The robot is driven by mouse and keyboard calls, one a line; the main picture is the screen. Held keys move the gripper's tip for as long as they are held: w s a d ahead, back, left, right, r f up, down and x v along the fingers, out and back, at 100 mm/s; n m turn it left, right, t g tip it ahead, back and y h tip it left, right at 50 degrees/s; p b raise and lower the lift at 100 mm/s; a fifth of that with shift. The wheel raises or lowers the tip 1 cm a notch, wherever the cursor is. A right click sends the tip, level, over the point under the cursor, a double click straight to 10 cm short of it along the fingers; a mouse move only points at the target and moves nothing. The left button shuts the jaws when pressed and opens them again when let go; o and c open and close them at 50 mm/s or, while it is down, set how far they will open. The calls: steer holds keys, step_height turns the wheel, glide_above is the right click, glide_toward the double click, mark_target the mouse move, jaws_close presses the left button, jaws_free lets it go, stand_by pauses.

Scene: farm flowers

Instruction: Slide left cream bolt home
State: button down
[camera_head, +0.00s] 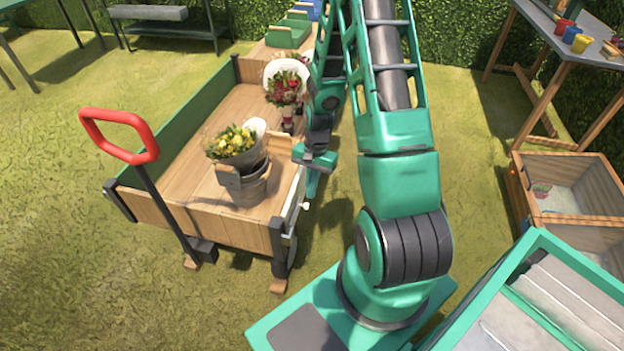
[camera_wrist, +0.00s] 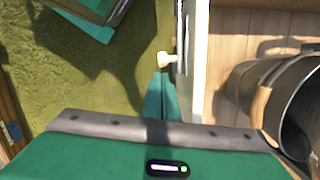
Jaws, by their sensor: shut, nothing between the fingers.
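A cream bolt knob (camera_wrist: 165,59) sits on a dark fitting on the outer side of the wagon's pale side board (camera_wrist: 199,60) in the wrist view. In the head view a small cream knob (camera_head: 305,206) shows low at the wagon's right side. My gripper (camera_wrist: 161,78) is shut and empty, its green fingers pointing at the knob with the tips just short of it in the picture. I cannot tell whether they touch. In the head view my gripper (camera_head: 312,187) hangs beside the wagon's right side. The bolt's rod and socket are not clear.
The wooden wagon (camera_head: 182,217) has a red handle (camera_head: 118,118) and holds buckets of flowers; a yellow bouquet (camera_head: 233,143) stands nearest the side board. A metal bucket (camera_wrist: 290,95) shows just inside the board. Wooden bins (camera_head: 575,222) stand further right.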

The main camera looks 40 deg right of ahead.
steer(key=shift+s+a+f, duration=0.2)
steer(key=shift+s+a, duration=0.05)
steer(key=shift+a, duration=0.15)
steer(key=s+a, duration=0.2)
steer(key=a, duration=0.1)
steer(key=shift+s, duration=0.25)
